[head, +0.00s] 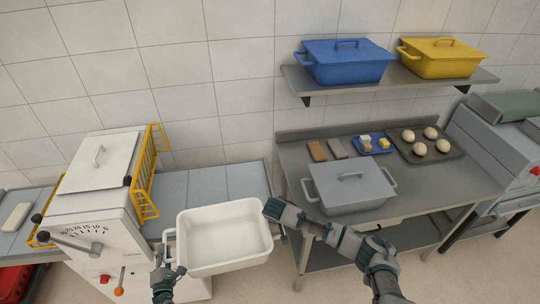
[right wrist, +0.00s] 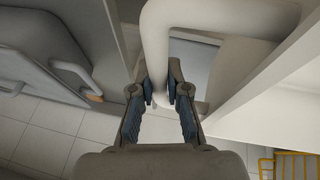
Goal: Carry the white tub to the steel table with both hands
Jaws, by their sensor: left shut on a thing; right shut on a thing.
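The white tub (head: 224,260) is empty, open-topped and roughly level. In the head view it is in front of the low grey counter, left of the steel table (head: 296,163). My left gripper (head: 169,269) is at the tub's left end and shut on its handle there. My right gripper (head: 272,212) is at the tub's right end, its fingers partly hidden by its own body. In the right wrist view the right gripper (right wrist: 167,92) is shut on the white loop handle (right wrist: 156,45). The tub's underside is hidden.
The steel table holds a grey lidded pot (head: 349,188), small blocks, a blue plate (head: 368,151) and a dough tray (head: 455,151). A shelf above bears blue (head: 345,64) and yellow (head: 440,60) pans. A white machine (head: 100,215) stands close left of the tub.

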